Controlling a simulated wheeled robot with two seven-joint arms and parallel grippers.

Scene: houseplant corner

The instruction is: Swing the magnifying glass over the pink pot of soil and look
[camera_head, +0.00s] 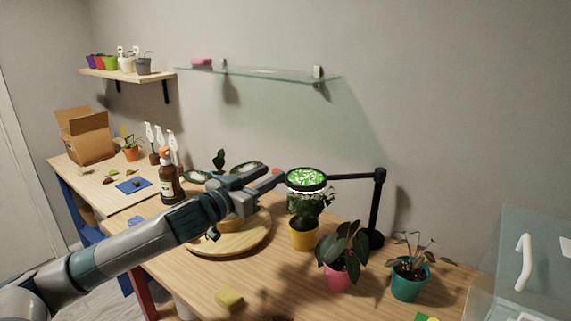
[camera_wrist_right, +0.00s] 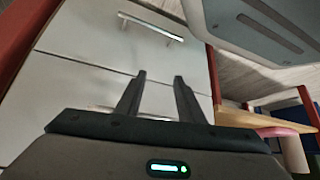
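The magnifying glass (camera_head: 306,180) is a round dark-rimmed lens on a black arm and post (camera_head: 377,208). Its lens hangs over the plant in the yellow pot (camera_head: 303,236) and shows enlarged green leaves. The pink pot (camera_head: 340,277) stands nearer and to the right, with a dark-leaved plant that hides its soil. My left gripper (camera_head: 275,176) is at the lens's left rim, beside a small red bit; I cannot tell whether it holds anything. My right gripper (camera_wrist_right: 158,92) is open and empty, away from the table, facing white drawers.
A teal pot (camera_head: 409,280) stands right of the pink one. A round wooden board (camera_head: 258,240) lies under my left forearm, and a brown bottle (camera_head: 170,180) stands behind. A yellow sponge (camera_head: 229,299) lies at the front. A glass shelf (camera_head: 265,74) hangs above; a clear box (camera_head: 535,262) is right.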

